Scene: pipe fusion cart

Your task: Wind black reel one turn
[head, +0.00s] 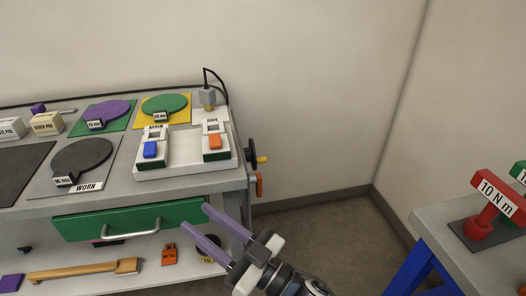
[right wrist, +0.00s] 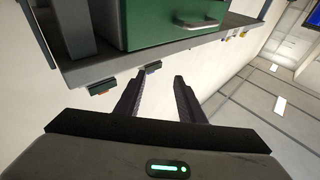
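A black reel (head: 250,152) with a yellow crank knob (head: 262,160) is mounted on the right end of the cart, just below its top. My right gripper (head: 194,217) has two long purple fingers, spread apart with nothing between them. It is in front of the green drawer, lower and left of the reel, and apart from it. In the right wrist view the fingers (right wrist: 160,78) also show open and empty, pointing toward the cart's underside. I cannot make out the reel for certain in that view. My left gripper is not in view.
An orange-handled item (head: 259,186) hangs below the reel. A white tray (head: 185,163) holds two labelled blocks. A table with a red 10 N m tool (head: 492,205) stands right. Floor between is clear.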

